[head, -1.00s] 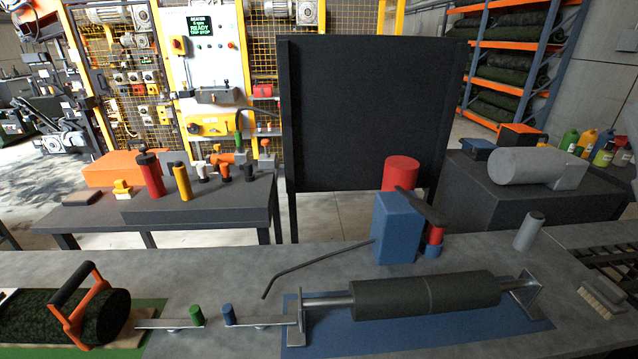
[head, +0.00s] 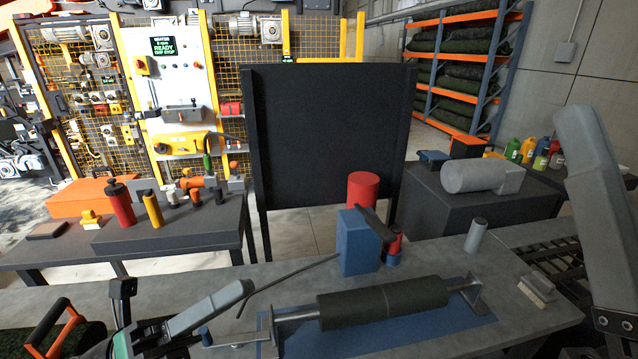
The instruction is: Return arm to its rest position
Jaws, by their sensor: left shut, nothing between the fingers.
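My left gripper (head: 123,288) is dark and shows at the lower left in the head view. It is shut with nothing held, above the near-left part of the bench. My right arm's grey link stands at the right edge of the view. My right gripper is not in view.
A dark roller (head: 385,303) lies on a blue mat (head: 420,332). A bent rod (head: 290,282), a blue block (head: 358,243) and a grey cylinder (head: 476,235) are behind it. An orange-handled tool (head: 68,327) is at left; a brush (head: 537,288) lies right.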

